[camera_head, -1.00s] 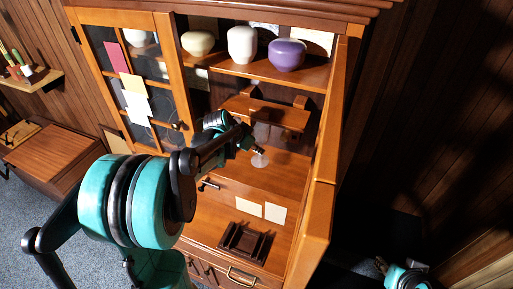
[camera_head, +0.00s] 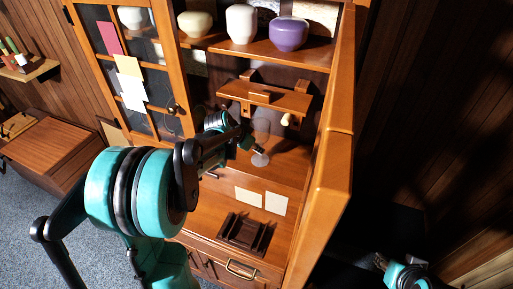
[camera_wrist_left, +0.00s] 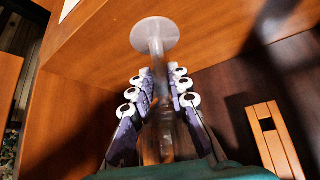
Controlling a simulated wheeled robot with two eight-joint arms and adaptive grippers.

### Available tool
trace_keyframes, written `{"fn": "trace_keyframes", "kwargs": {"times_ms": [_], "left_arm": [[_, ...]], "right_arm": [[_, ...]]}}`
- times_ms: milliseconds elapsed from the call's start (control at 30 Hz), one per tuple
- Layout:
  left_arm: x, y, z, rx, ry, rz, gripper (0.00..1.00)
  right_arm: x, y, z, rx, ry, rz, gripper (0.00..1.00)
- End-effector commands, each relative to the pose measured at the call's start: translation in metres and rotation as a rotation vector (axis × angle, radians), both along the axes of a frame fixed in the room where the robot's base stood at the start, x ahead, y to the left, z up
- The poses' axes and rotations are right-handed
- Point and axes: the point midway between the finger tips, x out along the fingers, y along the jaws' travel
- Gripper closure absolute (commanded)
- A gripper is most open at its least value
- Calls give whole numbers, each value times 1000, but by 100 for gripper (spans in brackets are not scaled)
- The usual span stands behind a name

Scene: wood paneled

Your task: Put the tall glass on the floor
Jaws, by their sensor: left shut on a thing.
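The tall glass (camera_head: 261,136) is clear, with a thin stem and a round foot, and stands out faintly inside the open wooden cabinet (camera_head: 342,150). My left gripper (camera_head: 252,147) is shut on it. In the left wrist view, the fingers (camera_wrist_left: 160,85) lie on both sides of the glass's stem, and the round foot (camera_wrist_left: 155,33) shows beyond the fingertips. The glass looks close to upright. I cannot tell whether its foot touches the cabinet's lower board. Part of my right arm's end (camera_head: 400,274) shows at the bottom right; its fingers are not clear.
A purple vase (camera_head: 288,34), a white vase (camera_head: 241,23) and a cream bowl (camera_head: 195,24) stand on the upper shelf. A small wooden rack (camera_head: 265,95) and a dark wooden holder (camera_head: 243,233) are in the cabinet. Blue-grey carpet (camera_head: 30,190) is clear at the left.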

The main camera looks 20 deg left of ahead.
Motion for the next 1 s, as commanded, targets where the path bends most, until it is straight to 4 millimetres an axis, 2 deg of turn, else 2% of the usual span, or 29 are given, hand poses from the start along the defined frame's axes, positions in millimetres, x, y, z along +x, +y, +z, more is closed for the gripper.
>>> {"fn": "trace_keyframes", "kwargs": {"times_ms": [433,467,533,567,767,833,1000], "left_arm": [[0,0,-6,0,-1,0,100],[0,0,-6,0,-1,0,80],[0,0,-6,0,0,0,62],[0,0,-6,0,0,0,59],[0,0,-6,0,0,0,59],[0,0,-6,0,0,0,45],[0,0,-6,0,0,0,45]], "right_arm": [[0,0,-5,0,0,0,60],[0,0,-5,0,0,0,60],[0,0,-5,0,0,0,60],[0,0,-5,0,0,0,60],[0,0,-5,0,0,0,60],[0,0,-5,0,0,0,60],[0,0,-5,0,0,0,60]]}}
